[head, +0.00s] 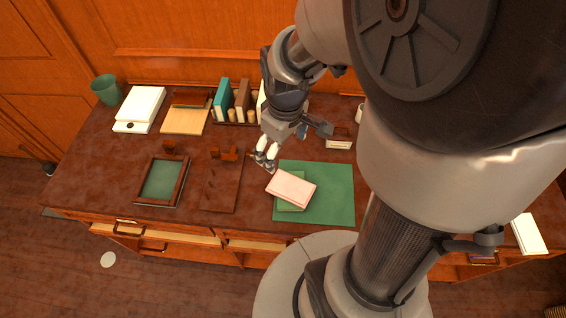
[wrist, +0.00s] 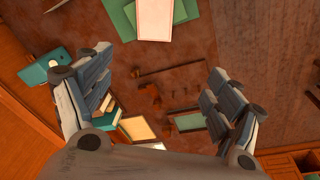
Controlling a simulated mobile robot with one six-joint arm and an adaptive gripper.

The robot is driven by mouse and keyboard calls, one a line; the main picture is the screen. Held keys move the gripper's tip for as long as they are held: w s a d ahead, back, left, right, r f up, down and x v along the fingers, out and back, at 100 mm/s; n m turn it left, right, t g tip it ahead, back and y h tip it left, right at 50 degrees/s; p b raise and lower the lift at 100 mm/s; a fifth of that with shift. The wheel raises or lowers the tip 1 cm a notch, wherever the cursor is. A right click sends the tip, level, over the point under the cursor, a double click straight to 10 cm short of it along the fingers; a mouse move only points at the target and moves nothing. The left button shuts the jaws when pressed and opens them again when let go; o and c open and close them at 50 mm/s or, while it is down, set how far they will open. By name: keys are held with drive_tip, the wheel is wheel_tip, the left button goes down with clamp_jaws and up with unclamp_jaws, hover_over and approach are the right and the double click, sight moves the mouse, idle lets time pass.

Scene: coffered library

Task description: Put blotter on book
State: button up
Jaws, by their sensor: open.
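A pale pink flat block (head: 291,188) lies askew on a smaller green flat item (head: 291,205), both on a large green mat (head: 330,190) on the desk. In the wrist view the pink block (wrist: 155,20) is at the top edge. I cannot tell for certain which item is the blotter or which is the book. My gripper (head: 266,155) is above the desk, left of and behind the pink block, apart from it. In the wrist view my gripper (wrist: 162,95) is open, with nothing between its fingers.
Upright books (head: 242,98) stand at the back. A framed green panel (head: 161,180), a dark brown board (head: 221,188) and small brown wooden pieces lie left. A tan pad (head: 185,118), white stack (head: 139,108) and green cup (head: 107,89) stand at back left.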

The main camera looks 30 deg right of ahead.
drive_tip(key=s+a+r+m+t, duration=0.1)
drive_tip(key=s+a+r+m, duration=0.1)
drive_tip(key=s+r, duration=0.4)
drive_tip(key=s+a+r+m+t, duration=0.2)
drive_tip(key=s+a+r, duration=0.2)
drive_tip(key=s+r, duration=0.2)
drive_tip(key=shift+a+r, duration=0.3)
drive_tip(key=shift+r, duration=0.25)
drive_tip(key=shift+f, duration=0.15)
